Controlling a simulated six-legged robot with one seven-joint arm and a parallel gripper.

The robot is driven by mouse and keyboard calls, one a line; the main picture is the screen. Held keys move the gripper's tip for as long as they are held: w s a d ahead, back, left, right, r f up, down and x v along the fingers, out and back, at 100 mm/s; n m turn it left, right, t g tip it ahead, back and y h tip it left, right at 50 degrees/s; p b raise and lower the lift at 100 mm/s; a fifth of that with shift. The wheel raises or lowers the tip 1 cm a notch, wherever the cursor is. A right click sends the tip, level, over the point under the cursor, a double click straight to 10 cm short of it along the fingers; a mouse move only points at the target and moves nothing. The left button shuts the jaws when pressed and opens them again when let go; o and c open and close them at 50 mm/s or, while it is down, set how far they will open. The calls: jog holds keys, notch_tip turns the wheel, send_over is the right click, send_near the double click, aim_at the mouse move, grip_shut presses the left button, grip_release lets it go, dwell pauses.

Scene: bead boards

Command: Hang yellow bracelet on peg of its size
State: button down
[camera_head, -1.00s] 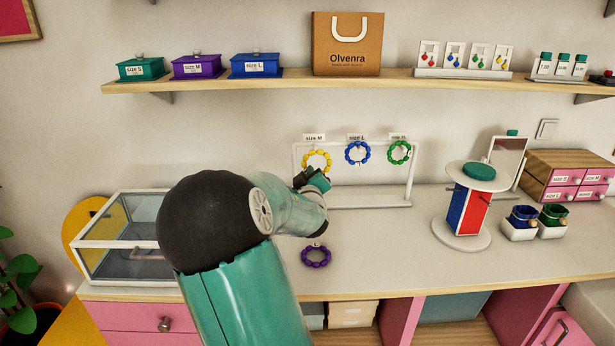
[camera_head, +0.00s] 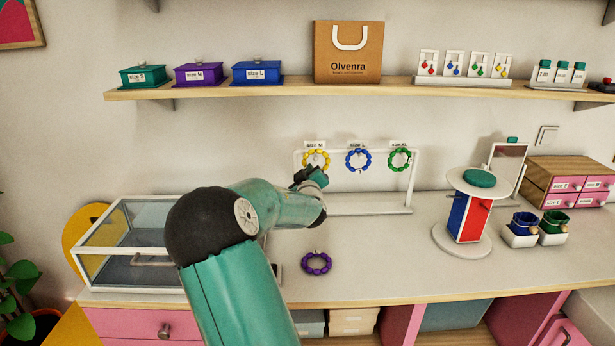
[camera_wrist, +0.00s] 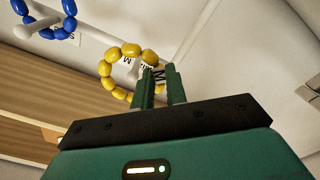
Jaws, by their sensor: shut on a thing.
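The yellow bracelet (camera_head: 316,160) is at the rack's left position, just below the "size M" sign (camera_head: 315,145), level with the blue bracelet. My gripper (camera_head: 311,173) reaches up to it from below. In the wrist view my gripper (camera_wrist: 160,88) is shut on the right side of the yellow bracelet (camera_wrist: 107,68), near a tag marked M. The bracelet's ring stands open to the left of the fingers. I cannot tell whether it is around the peg or only in front of it.
The blue bracelet (camera_head: 358,160) and green bracelet (camera_head: 399,160) hang on the rack (camera_head: 412,190) to the right. A purple bracelet (camera_head: 316,263) lies on the counter. A glass case (camera_head: 130,240) stands left, a round-topped stand (camera_head: 467,225) right.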

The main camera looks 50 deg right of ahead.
jog(key=shift+w+d+f, duration=0.4)
jog(key=shift+w+d, duration=0.3)
jog(key=shift+d, duration=0.15)
jog(key=shift+w+d+f, duration=0.35)
jog(key=shift+w+d, duration=0.35)
jog(key=shift+d, duration=0.1)
jog(key=c, duration=1.3)
grip_release()
jog(key=shift+c, duration=0.2)
jog(key=v, duration=1.3)
jog(key=shift+s+a, duration=0.3)
